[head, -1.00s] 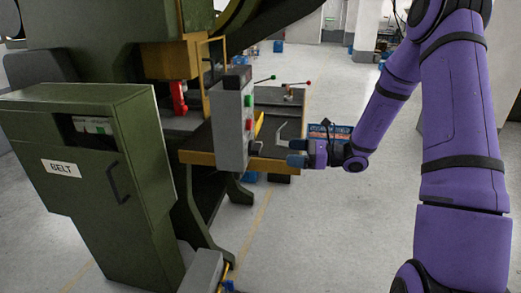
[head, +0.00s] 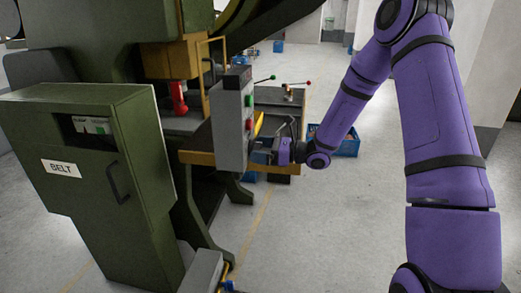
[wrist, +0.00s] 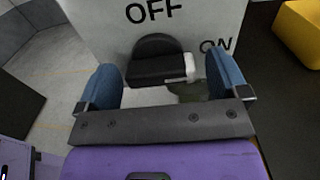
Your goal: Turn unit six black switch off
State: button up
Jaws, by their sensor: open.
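The black switch (wrist: 158,66) shows in the wrist view on a pale grey control box with the words OFF above it and ON to its right. It has a rounded black body with a white tip at its right end. My gripper (wrist: 165,88) is open, with one blue finger on each side of the switch; I cannot tell whether either touches it. In the head view the control box (head: 230,125) carries green and red buttons on one side. My gripper (head: 262,150) is close to the box's lower right there, and the switch is hidden.
A green cabinet labelled BELT (head: 95,200) stands at the left. A yellow part (wrist: 300,32) is right of the box in the wrist view. Behind is a bench with red- and green-knobbed levers (head: 290,95). A blue crate (head: 345,146) stands on the floor, which is open at right.

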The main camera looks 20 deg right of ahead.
jog(key=c, duration=0.9)
jog(key=shift+c, duration=0.2)
jog(key=shift+n, duration=0.3)
jog(key=n, duration=1.3)
jog(key=shift+s, duration=0.1)
jog(key=shift+n, duration=2.1)
